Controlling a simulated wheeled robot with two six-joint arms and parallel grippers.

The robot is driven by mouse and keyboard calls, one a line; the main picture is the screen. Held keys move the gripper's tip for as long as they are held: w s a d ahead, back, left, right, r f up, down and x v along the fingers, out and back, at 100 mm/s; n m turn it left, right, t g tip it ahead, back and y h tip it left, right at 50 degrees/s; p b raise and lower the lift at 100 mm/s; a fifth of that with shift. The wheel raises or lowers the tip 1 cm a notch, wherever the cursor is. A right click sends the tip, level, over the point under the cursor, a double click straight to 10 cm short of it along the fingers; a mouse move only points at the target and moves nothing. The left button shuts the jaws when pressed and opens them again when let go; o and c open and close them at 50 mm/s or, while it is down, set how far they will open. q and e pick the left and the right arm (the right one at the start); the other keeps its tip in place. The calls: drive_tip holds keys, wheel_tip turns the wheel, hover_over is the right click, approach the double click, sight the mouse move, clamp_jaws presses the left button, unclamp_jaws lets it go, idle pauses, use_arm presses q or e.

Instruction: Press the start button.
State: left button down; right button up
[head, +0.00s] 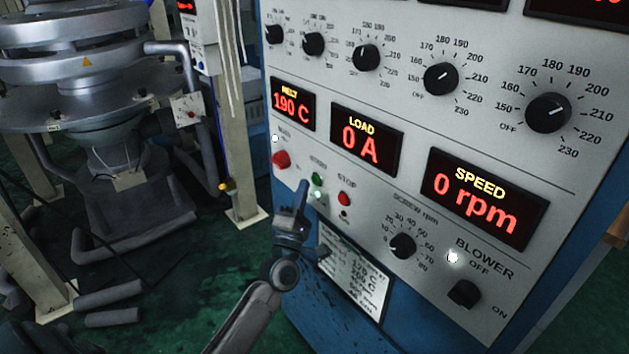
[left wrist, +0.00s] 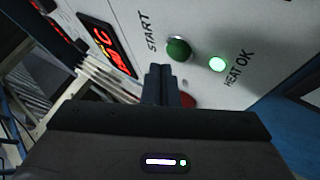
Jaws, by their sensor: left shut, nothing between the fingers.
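The green start button (head: 317,177) is on the lower left of the grey control panel, under its START label. It shows larger in the left wrist view (left wrist: 179,49), with its cap standing out from the panel. My left gripper (head: 303,184) is shut and empty, its fingertips pointing up at the panel just left of the button in the head view. In the left wrist view the shut fingertips (left wrist: 160,70) appear just below and left of the button. I cannot tell the remaining gap to the panel. My right gripper is not in view.
The HEAT OK lamp (head: 319,195) glows beside the start button. A red stop button (head: 344,199) is to its right and a larger red knob (head: 282,159) to its left. The LOAD display (head: 366,138) reads 0 A; SPEED (head: 484,199) reads 0 rpm. Metal machinery (head: 95,75) stands left.

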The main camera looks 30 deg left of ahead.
use_arm(q)
drive_tip(key=shift+w, duration=0.15)
drive_tip(key=shift+w+d, duration=0.15)
drive_tip(key=shift+w, duration=0.15)
idle(0.5)
drive_tip(key=shift+w+d+b, duration=0.15)
drive_tip(key=shift+w+b, duration=0.15)
idle(0.4)
drive_tip(key=shift+s, duration=0.1)
drive_tip(key=shift+s+a+p, duration=0.3)
drive_tip(key=shift+s, duration=0.35)
drive_tip(key=s, duration=0.1)
drive_tip(key=s+a+p, duration=0.1)
drive_tip(key=s, duration=0.1)
drive_tip(key=s+a, duration=0.1)
drive_tip(key=shift+s+p, duration=0.3)
drive_tip(key=shift+p, duration=0.1)
